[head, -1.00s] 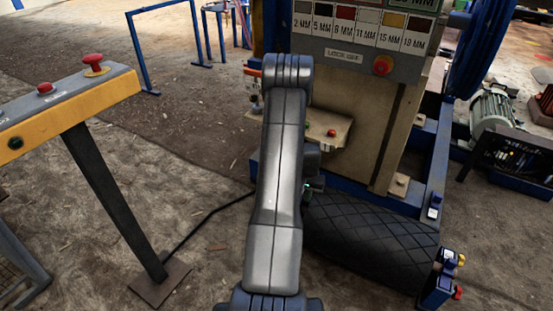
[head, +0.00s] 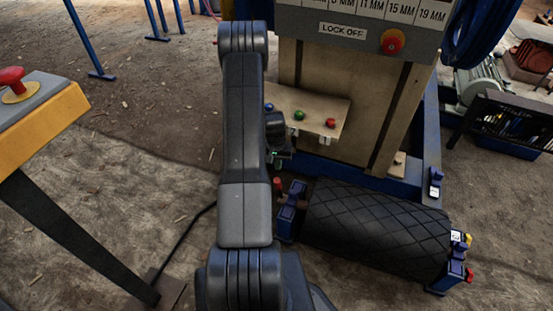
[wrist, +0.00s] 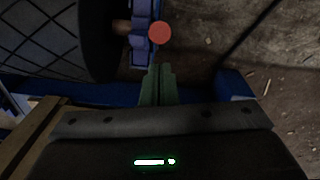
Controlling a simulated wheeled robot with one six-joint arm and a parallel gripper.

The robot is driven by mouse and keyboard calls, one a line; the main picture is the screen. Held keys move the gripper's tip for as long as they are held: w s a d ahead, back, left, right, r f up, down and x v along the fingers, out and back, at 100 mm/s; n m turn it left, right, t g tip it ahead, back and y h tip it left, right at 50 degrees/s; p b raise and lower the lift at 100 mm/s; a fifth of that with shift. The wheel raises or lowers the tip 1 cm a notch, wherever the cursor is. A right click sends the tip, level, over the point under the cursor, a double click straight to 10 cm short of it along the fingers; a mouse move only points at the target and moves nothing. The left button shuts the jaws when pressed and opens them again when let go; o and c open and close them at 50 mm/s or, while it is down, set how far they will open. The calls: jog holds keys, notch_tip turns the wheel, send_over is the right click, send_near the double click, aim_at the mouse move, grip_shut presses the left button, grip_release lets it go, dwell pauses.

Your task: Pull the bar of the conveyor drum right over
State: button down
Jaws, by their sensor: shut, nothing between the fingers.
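The conveyor drum (head: 375,225) is a black roller with a diamond pattern, lying low at the machine's foot. At its left end is a blue bracket (head: 291,212) with a short red-ended bar (head: 278,185) standing by it. In the wrist view the drum (wrist: 50,40) fills the upper left, and the bar's round red end (wrist: 159,32) shows nearly end-on beside the blue bracket (wrist: 141,25). My gripper (wrist: 158,70) is shut and empty, its green fingertips just below the red end in that picture. I cannot tell whether they touch. In the head view my arm largely hides the gripper.
A blue bracket with yellow and red knobs (head: 455,265) holds the drum's right end. Above stands a panel with a red button (head: 392,41), and a shelf with small coloured buttons (head: 310,112). A yellow console (head: 40,120) stands at left. Bare ground lies between.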

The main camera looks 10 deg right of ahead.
aim_at(276, 178)
jog(key=f, duration=0.4)
jog(key=shift+d+f, duration=0.2)
jog(key=shift+f, duration=0.2)
jog(key=shift+s+a+f+b, duration=0.2)
jog(key=shift+s+a+b, duration=0.3)
jog(key=shift+s, duration=0.15)
jog(key=shift+s+a+f+b, duration=0.15)
jog(key=shift+s+a+b, duration=0.3)
jog(key=shift+s, duration=0.15)
notch_tip(276, 178, up, 10)
jog(key=s+a+p, duration=0.1)
jog(key=p, duration=0.3)
jog(key=shift+s+a, duration=0.25)
